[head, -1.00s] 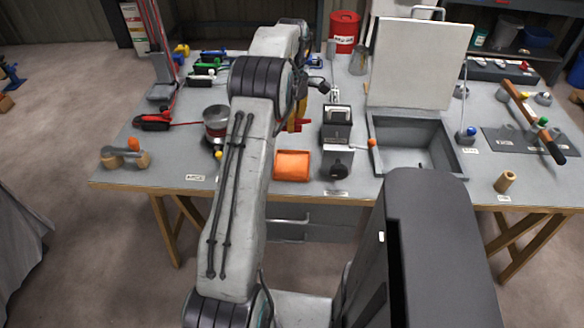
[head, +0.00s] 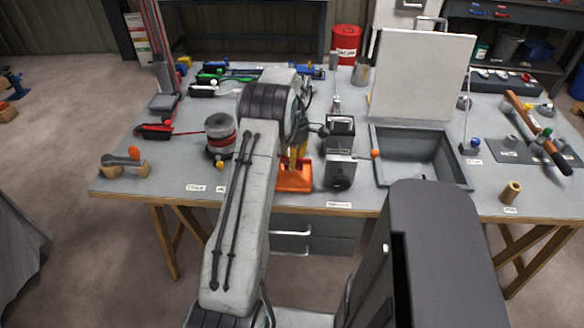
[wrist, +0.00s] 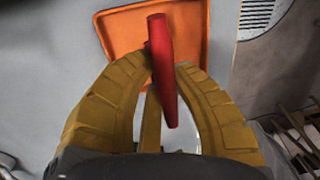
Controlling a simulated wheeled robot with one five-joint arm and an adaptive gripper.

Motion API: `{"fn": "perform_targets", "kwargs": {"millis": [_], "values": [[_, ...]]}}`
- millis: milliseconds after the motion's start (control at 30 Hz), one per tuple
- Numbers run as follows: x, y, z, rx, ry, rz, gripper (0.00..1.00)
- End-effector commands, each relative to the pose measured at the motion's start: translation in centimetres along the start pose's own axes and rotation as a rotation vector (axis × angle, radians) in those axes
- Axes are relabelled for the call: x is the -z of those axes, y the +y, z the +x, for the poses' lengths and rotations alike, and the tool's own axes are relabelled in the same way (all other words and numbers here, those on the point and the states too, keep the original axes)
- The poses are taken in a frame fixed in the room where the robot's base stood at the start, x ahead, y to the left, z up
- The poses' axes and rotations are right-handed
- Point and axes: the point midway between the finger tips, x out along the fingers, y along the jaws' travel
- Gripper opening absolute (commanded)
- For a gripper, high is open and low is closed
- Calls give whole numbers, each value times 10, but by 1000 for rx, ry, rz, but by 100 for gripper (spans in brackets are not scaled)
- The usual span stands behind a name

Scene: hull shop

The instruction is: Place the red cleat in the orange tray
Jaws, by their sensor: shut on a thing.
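The red cleat (wrist: 161,65) is a slim bar held between the yellow fingers of my gripper (wrist: 166,72) in the wrist view. The orange tray (wrist: 122,35) lies beyond the cleat there, and the cleat's upper part overlaps the tray's near edge. In the head view the orange tray (head: 296,184) sits near the bench's front edge. My gripper (head: 292,162) is over its back part, partly hidden by my arm. I cannot tell how high the cleat is above the tray.
A dark metal box device (head: 340,168) stands close to the tray's right. A spool (head: 220,135) stands to the left beyond my arm. A grey sink (head: 422,160) is further right. The bench front left of the tray is mostly clear.

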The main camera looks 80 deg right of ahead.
Motion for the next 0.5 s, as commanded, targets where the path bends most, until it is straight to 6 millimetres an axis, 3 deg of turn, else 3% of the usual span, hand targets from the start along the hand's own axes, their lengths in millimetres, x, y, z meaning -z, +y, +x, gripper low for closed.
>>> {"fn": "perform_targets", "kwargs": {"millis": [300,500], "values": [[0,2,31,3,1,0,0],[-1,4,39,1,0,0,0]]}}
